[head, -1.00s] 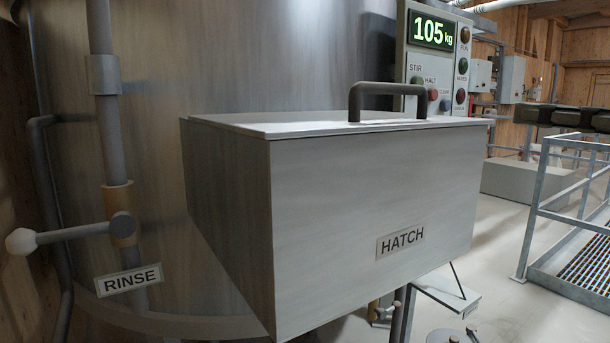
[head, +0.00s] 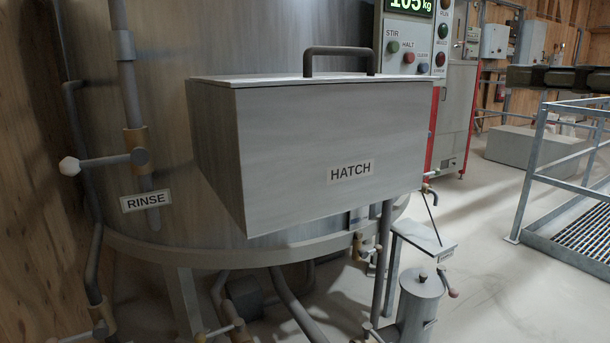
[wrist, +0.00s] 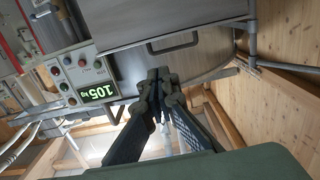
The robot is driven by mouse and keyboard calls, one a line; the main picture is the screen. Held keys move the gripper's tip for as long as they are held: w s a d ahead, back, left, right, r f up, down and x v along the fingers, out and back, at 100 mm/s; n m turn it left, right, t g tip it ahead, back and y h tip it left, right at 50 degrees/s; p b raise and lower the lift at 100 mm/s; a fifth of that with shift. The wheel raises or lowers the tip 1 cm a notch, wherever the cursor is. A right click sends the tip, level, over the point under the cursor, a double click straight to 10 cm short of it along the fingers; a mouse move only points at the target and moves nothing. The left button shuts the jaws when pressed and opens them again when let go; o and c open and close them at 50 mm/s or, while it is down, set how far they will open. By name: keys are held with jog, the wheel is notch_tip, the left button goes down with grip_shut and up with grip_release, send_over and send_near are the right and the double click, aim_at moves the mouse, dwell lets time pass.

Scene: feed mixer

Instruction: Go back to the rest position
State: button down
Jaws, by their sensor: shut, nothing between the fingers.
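My gripper (wrist: 162,80) is in the middle of the wrist view, its dark fingers shut together with nothing between them. Behind it in that view are the mixer's hatch and its handle (wrist: 174,42), apart from the fingers as far as I can tell. In the head view, a dark part of my arm or gripper juts in from the right edge at upper height, clear of the hatch box (head: 330,140). The hatch lid is shut, with its dark handle (head: 340,50) on top.
A rinse valve lever (head: 100,162) is at the left. The panel (head: 408,50) has several buttons and a 105 kg display. A metal canister (head: 420,305) stands below the hatch. A railing (head: 570,140) is at right; open floor (head: 500,280) lies between.

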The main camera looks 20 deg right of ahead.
jog(key=w+a+f+g, duration=0.3)
jog(key=w+a+f, duration=0.35)
jog(key=a, duration=0.35)
jog(key=w+a+f+g, duration=0.3)
jog(key=w+a+f, duration=0.3)
jog(key=a+f, duration=0.3)
jog(key=a+f+m+g+h, duration=0.1)
jog(key=a+f+g, duration=0.25)
jog(key=f, duration=0.65)
jog(key=a+f+g, duration=0.2)
jog(key=a+f, duration=0.2)
jog(key=f, duration=0.7)
notch_tip(320, 180, up, 35)
jog(key=p, duration=3.6)
jog(key=shift+s+f+h, duration=0.15)
jog(key=shift+s+h, duration=0.15)
jog(key=shift+s, duration=0.1)
jog(key=shift+a+g, duration=0.1)
jog(key=shift+g, duration=0.15)
